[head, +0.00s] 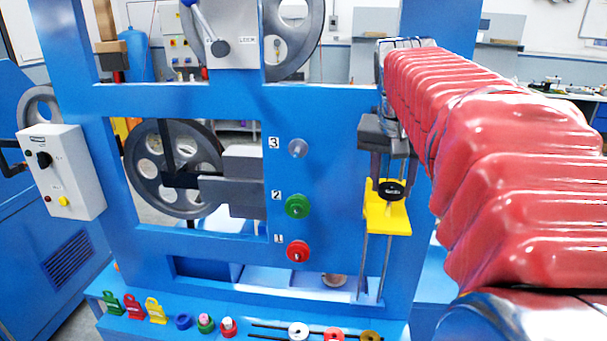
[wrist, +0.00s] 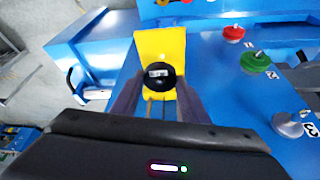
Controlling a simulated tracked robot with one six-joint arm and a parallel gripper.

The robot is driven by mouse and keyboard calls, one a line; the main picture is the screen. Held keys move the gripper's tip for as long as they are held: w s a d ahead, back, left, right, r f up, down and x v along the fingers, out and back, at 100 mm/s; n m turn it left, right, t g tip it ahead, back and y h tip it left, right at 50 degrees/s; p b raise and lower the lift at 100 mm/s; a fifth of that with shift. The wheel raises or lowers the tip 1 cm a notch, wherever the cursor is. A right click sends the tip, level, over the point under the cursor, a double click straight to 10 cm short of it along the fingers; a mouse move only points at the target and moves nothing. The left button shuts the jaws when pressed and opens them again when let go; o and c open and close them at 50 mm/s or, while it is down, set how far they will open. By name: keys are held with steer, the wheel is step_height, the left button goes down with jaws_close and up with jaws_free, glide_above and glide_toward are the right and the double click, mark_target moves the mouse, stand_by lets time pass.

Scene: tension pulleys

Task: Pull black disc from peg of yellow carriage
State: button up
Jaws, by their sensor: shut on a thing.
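The yellow carriage (head: 387,218) sits on two vertical rods at the right of the blue frame. The black disc (head: 391,190) is at the front of the carriage's upper part; its peg is hidden. In the wrist view the disc (wrist: 160,76) lies in front of the yellow carriage (wrist: 160,43). My gripper (wrist: 157,92) reaches to the carriage from above, with one finger on each side of the disc. It is shut on the disc. In the head view my gripper (head: 386,160) is just above the disc.
Numbered pegs stand left of the carriage: grey 3 (head: 297,148), green 2 (head: 297,206) and red 1 (head: 298,251). Coloured parts (head: 205,323) lie on the blue ledge below. My red-sleeved arm covers the right side. A grey wheel (head: 172,168) is at left.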

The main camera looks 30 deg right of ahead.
steer(key=shift+r, duration=0.9)
steer(key=shift+r, duration=0.1)
steer(key=shift+r, duration=0.85)
steer(key=shift+r, duration=2)
steer(key=shift+s, duration=0.1)
